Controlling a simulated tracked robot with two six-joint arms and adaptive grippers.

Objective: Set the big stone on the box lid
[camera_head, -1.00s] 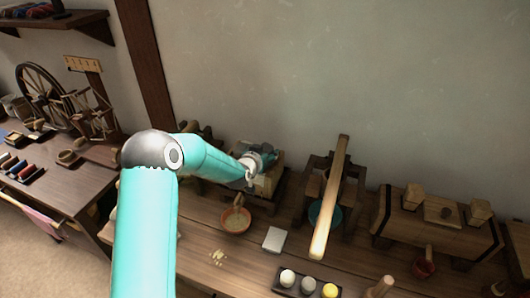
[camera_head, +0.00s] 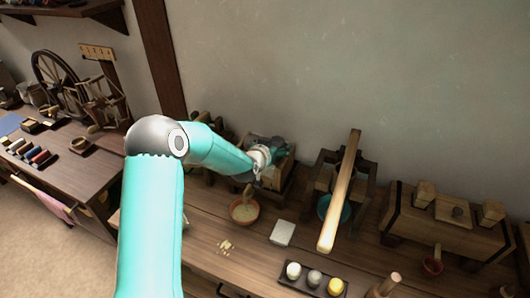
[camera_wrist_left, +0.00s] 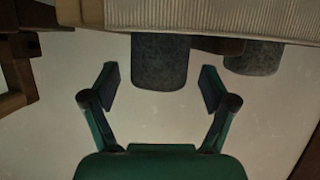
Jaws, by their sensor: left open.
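In the left wrist view, a larger dark grey stone (camera_wrist_left: 159,62) shows between and just beyond the open fingertips of my left gripper (camera_wrist_left: 160,82). The fingers stand apart on either side of it, without visible contact. A second grey stone (camera_wrist_left: 250,58) shows smaller to its right. Both border a pale ribbed surface (camera_wrist_left: 225,16) along the top of the view; I cannot tell whether this is the box lid. In the head view my left gripper (camera_head: 280,148) is over the wooden apparatus (camera_head: 272,181) by the wall, and the stones are hidden there.
A bowl (camera_head: 244,211), pale crumbs (camera_head: 226,247), a white block (camera_head: 282,233) and a tray (camera_head: 291,281) with three round pieces are on the bench. A raised wooden beam (camera_head: 341,190) and a wooden chest (camera_head: 445,224) stand to the right of my left gripper.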

